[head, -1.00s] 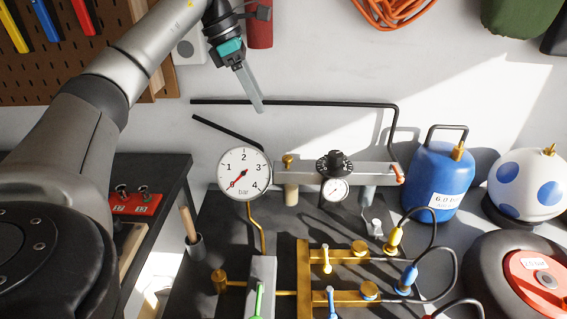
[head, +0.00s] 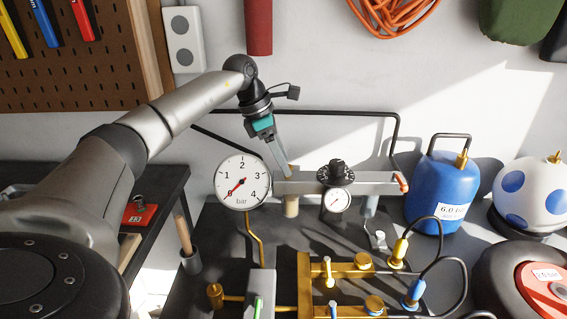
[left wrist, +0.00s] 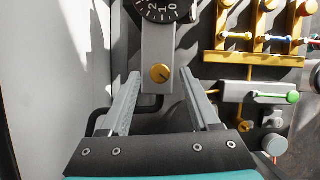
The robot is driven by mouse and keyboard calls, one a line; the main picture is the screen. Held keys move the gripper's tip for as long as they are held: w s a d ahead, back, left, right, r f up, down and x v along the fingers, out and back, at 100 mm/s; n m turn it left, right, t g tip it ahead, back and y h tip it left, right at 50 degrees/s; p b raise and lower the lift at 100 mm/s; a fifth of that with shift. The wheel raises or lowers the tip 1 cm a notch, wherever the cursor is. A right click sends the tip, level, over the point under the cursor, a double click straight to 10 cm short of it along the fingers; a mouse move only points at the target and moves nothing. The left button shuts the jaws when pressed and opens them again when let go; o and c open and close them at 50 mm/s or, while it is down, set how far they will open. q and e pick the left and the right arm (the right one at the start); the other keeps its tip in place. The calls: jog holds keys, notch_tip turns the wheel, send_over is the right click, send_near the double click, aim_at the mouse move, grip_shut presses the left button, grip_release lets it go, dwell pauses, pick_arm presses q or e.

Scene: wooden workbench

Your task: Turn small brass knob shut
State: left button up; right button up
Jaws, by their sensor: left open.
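The small brass knob (left wrist: 160,73) sits on the end of the grey manifold bar (left wrist: 157,45) in the left wrist view, centred between and ahead of my fingers. In the head view the knob is mostly hidden behind my left fingertips at the bar's left end. My left gripper (head: 287,172) points down at that end of the bar (head: 375,184). In the left wrist view its two fingers (left wrist: 158,97) are apart with nothing between them. The black dial (head: 337,172) stands farther right on the bar. My right gripper is not in view.
A large pressure gauge (head: 242,182) stands close to the left of my gripper. A small gauge (head: 336,201) hangs under the black dial. Brass valves (head: 345,268) lie in front, and a blue tank (head: 440,190) stands right. A black pipe (head: 330,113) runs along the wall behind.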

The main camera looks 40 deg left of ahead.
pick_arm(q)
jog(key=shift+w+d+f, duration=0.1)
jog(key=shift+f, duration=0.25)
jog(key=shift+c, duration=0.4)
grip_shut()
